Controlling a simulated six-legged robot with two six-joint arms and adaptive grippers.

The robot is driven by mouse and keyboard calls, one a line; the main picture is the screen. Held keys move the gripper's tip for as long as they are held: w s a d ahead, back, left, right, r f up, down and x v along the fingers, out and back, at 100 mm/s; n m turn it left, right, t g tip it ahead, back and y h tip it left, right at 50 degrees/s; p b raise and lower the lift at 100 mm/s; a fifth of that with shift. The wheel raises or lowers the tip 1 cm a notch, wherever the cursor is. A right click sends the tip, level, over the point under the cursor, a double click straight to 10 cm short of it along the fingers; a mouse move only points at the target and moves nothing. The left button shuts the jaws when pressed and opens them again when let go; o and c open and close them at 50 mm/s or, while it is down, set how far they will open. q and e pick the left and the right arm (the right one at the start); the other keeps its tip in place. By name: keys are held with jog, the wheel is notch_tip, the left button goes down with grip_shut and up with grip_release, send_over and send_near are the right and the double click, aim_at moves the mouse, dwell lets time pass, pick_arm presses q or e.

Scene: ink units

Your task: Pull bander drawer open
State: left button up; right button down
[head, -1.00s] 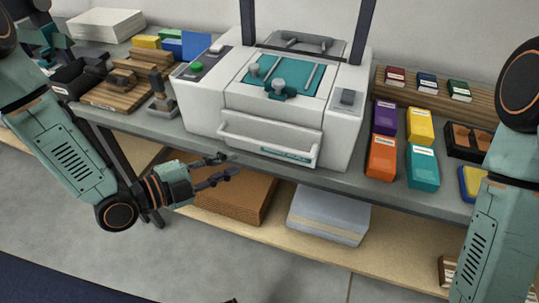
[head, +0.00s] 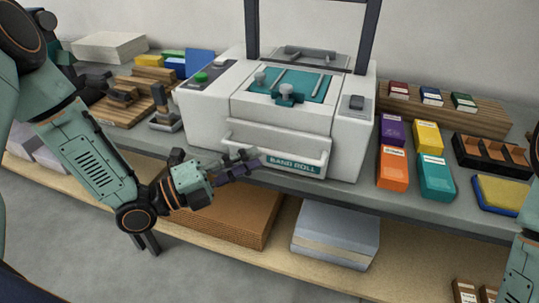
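The bander (head: 205,109) is a white machine with a teal top plate, standing on the grey bench. Its drawer (head: 290,147) is on the front, with a white bar handle and a teal "BAND ROLL" label (head: 295,164). The drawer looks closed. My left gripper (head: 247,163) is in front of the left part of the drawer, close to the left end of the handle. Its dark fingers look apart and nothing shows between them. I cannot tell whether they touch the handle. My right gripper is out of view; only part of my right arm shows at the lower right.
Orange (head: 393,168), teal, purple and yellow boxes stand right of the bander on the bench (head: 345,196). A stamp-like tool (head: 163,110) stands to its left. The lower shelf holds a brown stack (head: 235,221) and a grey-white stack (head: 335,235).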

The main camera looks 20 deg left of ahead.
aim_at(270, 153)
pick_arm(q)
jog(key=shift+b+x, duration=0.5)
jog(key=shift+x, duration=2.1)
jog(key=shift+d+f, duration=0.1)
jog(key=shift+s, duration=0.15)
grip_shut()
